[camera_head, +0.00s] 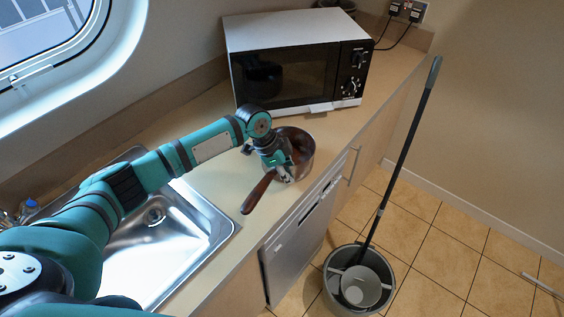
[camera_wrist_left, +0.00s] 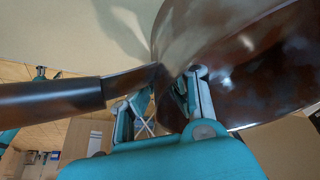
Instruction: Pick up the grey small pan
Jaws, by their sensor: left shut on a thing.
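The grey small pan (camera_head: 304,163) is on the worktop in front of the microwave, with a dark brown inside and a brown handle (camera_head: 258,192) pointing toward the sink. My left gripper (camera_head: 284,174) is at the pan's near side, where the handle joins it, and is shut on it. In the left wrist view the pan (camera_wrist_left: 275,65) fills the upper right and its handle (camera_wrist_left: 60,97) runs out to the left. The left gripper's fingers (camera_wrist_left: 160,105) are at the handle's joint with the pan. I cannot tell whether the pan is lifted.
A white microwave (camera_head: 298,62) stands behind the pan, close to my left wrist. A steel sink (camera_head: 170,245) is at the left. Below the counter (camera_head: 222,190), a mop (camera_head: 400,150) stands in a grey bucket (camera_head: 358,280) on the tiled floor.

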